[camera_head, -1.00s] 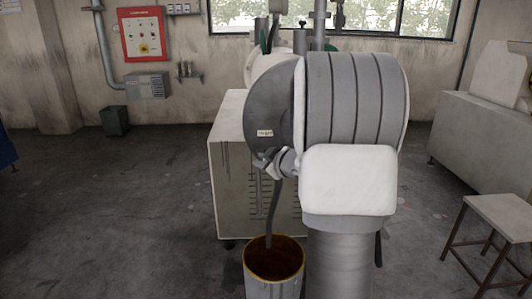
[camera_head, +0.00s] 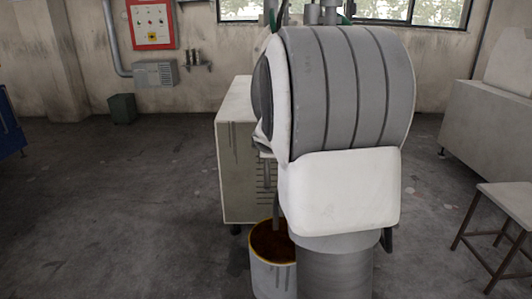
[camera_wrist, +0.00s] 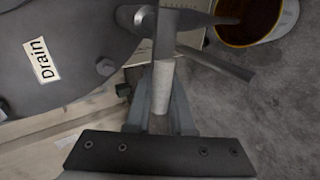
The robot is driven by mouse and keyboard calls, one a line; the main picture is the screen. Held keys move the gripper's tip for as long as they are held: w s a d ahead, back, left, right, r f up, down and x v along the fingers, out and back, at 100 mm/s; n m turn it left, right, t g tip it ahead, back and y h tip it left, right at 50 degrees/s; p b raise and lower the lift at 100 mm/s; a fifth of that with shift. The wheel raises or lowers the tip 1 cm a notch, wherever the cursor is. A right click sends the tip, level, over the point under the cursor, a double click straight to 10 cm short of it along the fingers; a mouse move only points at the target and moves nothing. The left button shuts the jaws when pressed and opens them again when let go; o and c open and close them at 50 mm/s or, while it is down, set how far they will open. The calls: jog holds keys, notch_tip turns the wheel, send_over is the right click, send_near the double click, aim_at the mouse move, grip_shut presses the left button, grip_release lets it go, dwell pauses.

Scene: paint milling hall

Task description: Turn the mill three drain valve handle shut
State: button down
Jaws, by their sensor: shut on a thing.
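The mill's round grey end cover (camera_wrist: 85,75) fills the upper left of the wrist view and bears a white "Drain" label (camera_wrist: 45,62). The drain valve (camera_wrist: 180,18) is at the top, with its light grey bar handle (camera_wrist: 163,88) pointing down the picture. My gripper (camera_wrist: 160,118) is shut on the handle, one finger on each side of it.
An orange-rimmed bucket (camera_head: 272,268) with dark brown contents stands below the valve and also shows in the wrist view (camera_wrist: 285,25). The mill's pale cabinet (camera_head: 236,165) is behind. A stool (camera_head: 510,205) stands at right. The floor at left is clear.

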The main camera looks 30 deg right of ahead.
jog(key=shift+s+d+f+n+h+b, duration=0.1)
jog(key=shift+f+n+h+b, duration=0.25)
jog(key=shift+b, duration=0.1)
jog(key=c, duration=1.1)
grip_release()
jog(key=shift+r, duration=0.1)
